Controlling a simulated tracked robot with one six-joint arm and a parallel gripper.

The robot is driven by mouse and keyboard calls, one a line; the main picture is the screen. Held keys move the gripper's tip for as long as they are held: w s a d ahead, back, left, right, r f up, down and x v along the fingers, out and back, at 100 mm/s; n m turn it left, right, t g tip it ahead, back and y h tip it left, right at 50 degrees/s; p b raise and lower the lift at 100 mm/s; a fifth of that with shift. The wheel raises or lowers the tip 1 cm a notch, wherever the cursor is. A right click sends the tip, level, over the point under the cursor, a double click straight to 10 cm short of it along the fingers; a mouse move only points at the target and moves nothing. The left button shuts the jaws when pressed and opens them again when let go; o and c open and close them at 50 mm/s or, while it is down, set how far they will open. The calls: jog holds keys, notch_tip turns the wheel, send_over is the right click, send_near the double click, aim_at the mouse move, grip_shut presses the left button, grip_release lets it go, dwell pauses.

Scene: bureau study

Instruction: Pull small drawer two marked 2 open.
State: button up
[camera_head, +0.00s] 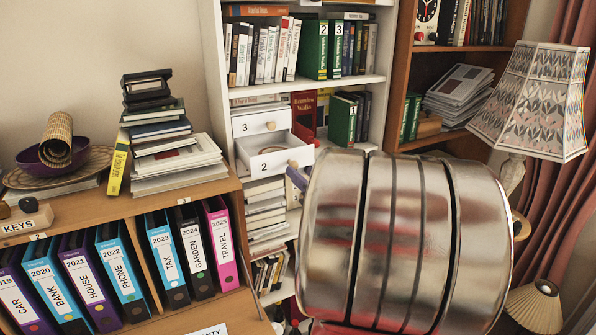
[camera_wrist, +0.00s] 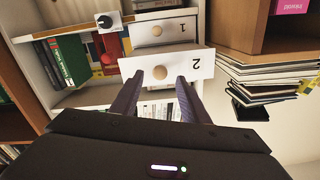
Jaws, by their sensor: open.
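The white drawer marked 2 (camera_head: 270,163) juts out from the white shelf unit, partly open, with its inside showing. Its round wooden knob (camera_head: 293,163) faces my gripper. In the wrist view, which is upside down, the drawer front (camera_wrist: 198,62) and knob (camera_wrist: 160,73) are close ahead. My gripper (camera_wrist: 160,82) is open; its two dark fingers point at the drawer front, one on each side of the knob, with gaps showing. In the head view only a small part of a finger (camera_head: 297,178) shows beside the knob; my arm hides the rest.
A drawer marked 3 (camera_head: 262,122) is shut just above. A drawer marked 1 (camera_wrist: 165,31) appears behind drawer 2 in the wrist view. A bureau with binders (camera_head: 85,280) and stacked books (camera_head: 165,150) stands left. A lamp (camera_head: 533,100) stands right.

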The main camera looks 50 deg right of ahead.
jog(key=v, duration=0.9)
jog(key=shift+s, duration=0.25)
jog(key=shift+a, duration=0.1)
